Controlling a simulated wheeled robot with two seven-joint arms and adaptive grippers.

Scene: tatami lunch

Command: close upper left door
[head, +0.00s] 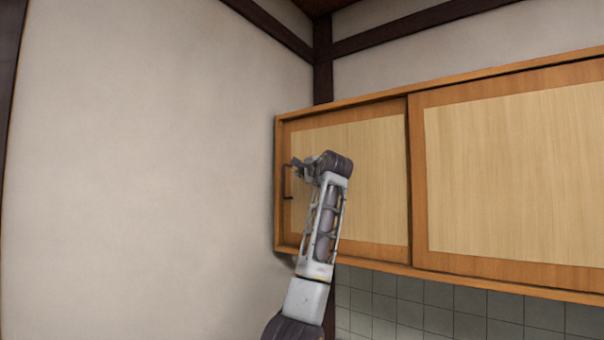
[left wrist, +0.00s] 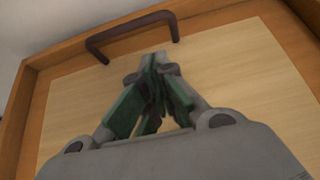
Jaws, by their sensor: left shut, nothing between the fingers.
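The upper left door (head: 375,180) is a light wood panel in an orange-brown frame, at the left end of the wall cabinet. It appears to sit flush in the cabinet frame. A dark bar handle (head: 286,182) is on its left side; the handle also shows at the top of the left wrist view (left wrist: 130,36). My left gripper (head: 297,164) is in front of the door, close to the handle's upper end. Its fingers (left wrist: 158,62) are shut together with nothing between them. The handle lies just beyond the fingertips, and I cannot tell whether they touch.
A larger door panel (head: 520,170) is to the right, overlapping the left door's edge. A plain plaster wall (head: 150,150) stands close on the left. Grey tiles (head: 430,305) cover the wall below the cabinet. Dark beams run above.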

